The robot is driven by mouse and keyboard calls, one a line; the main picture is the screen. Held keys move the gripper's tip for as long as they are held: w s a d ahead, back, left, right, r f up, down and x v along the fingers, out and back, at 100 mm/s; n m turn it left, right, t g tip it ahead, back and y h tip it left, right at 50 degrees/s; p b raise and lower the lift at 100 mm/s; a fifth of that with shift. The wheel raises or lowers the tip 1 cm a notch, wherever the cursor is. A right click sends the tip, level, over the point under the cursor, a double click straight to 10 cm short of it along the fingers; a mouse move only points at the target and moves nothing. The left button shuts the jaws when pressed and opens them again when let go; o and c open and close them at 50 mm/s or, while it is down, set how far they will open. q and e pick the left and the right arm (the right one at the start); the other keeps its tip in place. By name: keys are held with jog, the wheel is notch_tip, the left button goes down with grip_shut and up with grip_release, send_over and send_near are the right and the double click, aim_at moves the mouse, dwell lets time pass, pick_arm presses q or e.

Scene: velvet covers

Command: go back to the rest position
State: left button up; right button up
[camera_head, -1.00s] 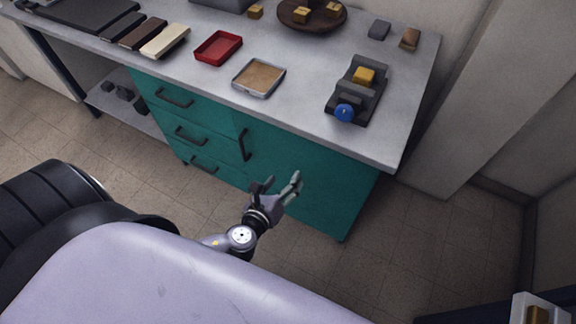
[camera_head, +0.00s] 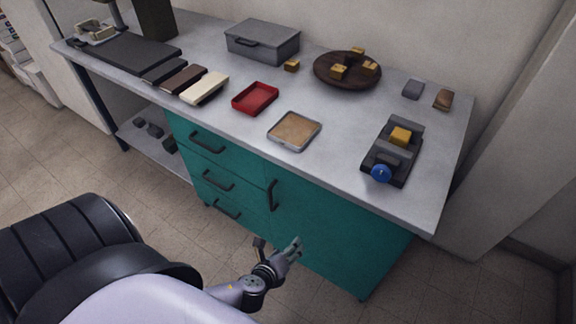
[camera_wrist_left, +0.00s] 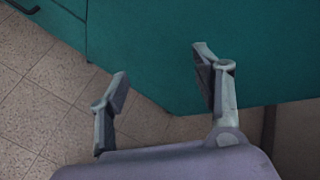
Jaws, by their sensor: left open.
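My left gripper (camera_head: 277,248) is open and empty in the head view, low in front of the teal cabinet and below the worktop. In the left wrist view its two fingers (camera_wrist_left: 160,65) stand wide apart with nothing between them. Behind them are the teal cabinet front (camera_wrist_left: 150,45) and the tiled floor (camera_wrist_left: 45,110). My right gripper is not in view.
The grey worktop (camera_head: 340,165) bears a red tray (camera_head: 255,97), a shallow tan-bottomed tray (camera_head: 294,131), a dark vise-like device (camera_head: 392,153) with a blue knob, a round brown board (camera_head: 335,82) with yellowish blocks, and a grey box (camera_head: 262,42). Floor in front is clear.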

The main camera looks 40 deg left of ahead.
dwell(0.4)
pick_arm(q)
jog(key=s+a+f+n+g, duration=0.3)
jog(key=s+f+n+g, duration=0.3)
jog(key=s+f+n, duration=0.85)
jog(key=s+d+f+n+g, duration=0.1)
jog(key=s+f+n, duration=0.3)
jog(key=s, duration=0.4)
jog(key=s+d+f+n+g+h, duration=0.1)
jog(key=s+d+f+n+g, duration=0.1)
jog(key=s+f, duration=0.4)
jog(key=shift+s+d+f+n+g+h+p, duration=0.35)
jog(key=shift+s+d+n, duration=0.5)
jog(key=shift+s+n, duration=0.2)
